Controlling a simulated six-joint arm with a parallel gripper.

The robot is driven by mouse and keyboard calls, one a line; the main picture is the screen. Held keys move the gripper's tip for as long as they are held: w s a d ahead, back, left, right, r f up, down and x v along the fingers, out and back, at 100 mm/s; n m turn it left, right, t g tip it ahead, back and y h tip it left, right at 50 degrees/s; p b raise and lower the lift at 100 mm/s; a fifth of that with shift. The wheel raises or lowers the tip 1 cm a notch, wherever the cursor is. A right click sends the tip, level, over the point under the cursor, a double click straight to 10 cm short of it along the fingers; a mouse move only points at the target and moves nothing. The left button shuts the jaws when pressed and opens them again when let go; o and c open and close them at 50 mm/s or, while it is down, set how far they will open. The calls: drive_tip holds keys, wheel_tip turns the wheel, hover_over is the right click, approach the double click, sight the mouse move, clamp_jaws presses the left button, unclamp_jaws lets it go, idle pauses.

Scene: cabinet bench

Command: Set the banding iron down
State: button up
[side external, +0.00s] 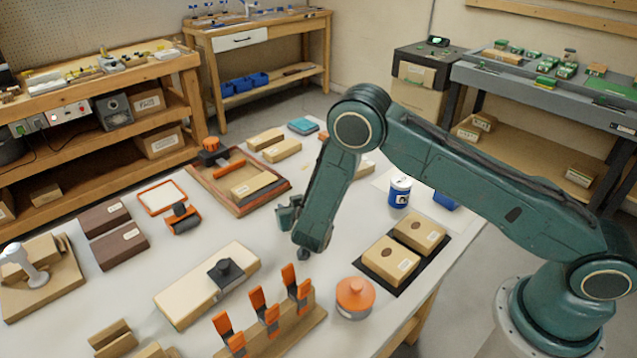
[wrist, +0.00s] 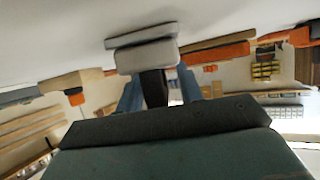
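The banding iron (wrist: 148,57) shows in the wrist view as a light grey block with a dark handle (wrist: 153,88). The handle stands between the two bluish fingers of my gripper (wrist: 160,92), which appears shut on it. A flat grey plate (wrist: 140,35) lies just beyond the block; I cannot tell whether it belongs to the iron or whether they touch. In the side view my gripper (side external: 289,214) is low over the middle of the bench, partly behind my arm. I cannot make out the iron clearly there.
Bare surface shows left of my arm.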

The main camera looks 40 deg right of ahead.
drive_tip(key=shift+r, duration=0.2)
drive_tip(key=v, duration=1.2)
idle(0.8)
drive_tip(key=s+d+r+m+g, duration=0.1)
drive_tip(key=s+d+r+g, duration=0.1)
drive_tip(key=s+d+r, duration=0.3)
drive_tip(key=s+d+r+m+g, duration=0.1)
drive_tip(key=d+r+g, duration=0.1)
drive_tip(key=r, duration=0.4)
drive_tip(key=s+d+r+g, duration=0.1)
drive_tip(key=s+d+r, duration=0.25)
drive_tip(key=r, duration=0.25)
drive_tip(key=s+r+n+y, duration=0.2)
drive_tip(key=s+r+n, duration=0.1)
drive_tip(key=s, duration=0.7)
drive_tip(key=s+a+r+n+g+y, duration=0.1)
drive_tip(key=s+r+n+y, duration=0.1)
drive_tip(key=s+r, duration=0.4)
drive_tip(key=s+n, duration=0.1)
drive_tip(key=s, duration=0.3)
drive_tip(key=shift+r+y, duration=0.2)
drive_tip(key=shift+y, duration=0.2)
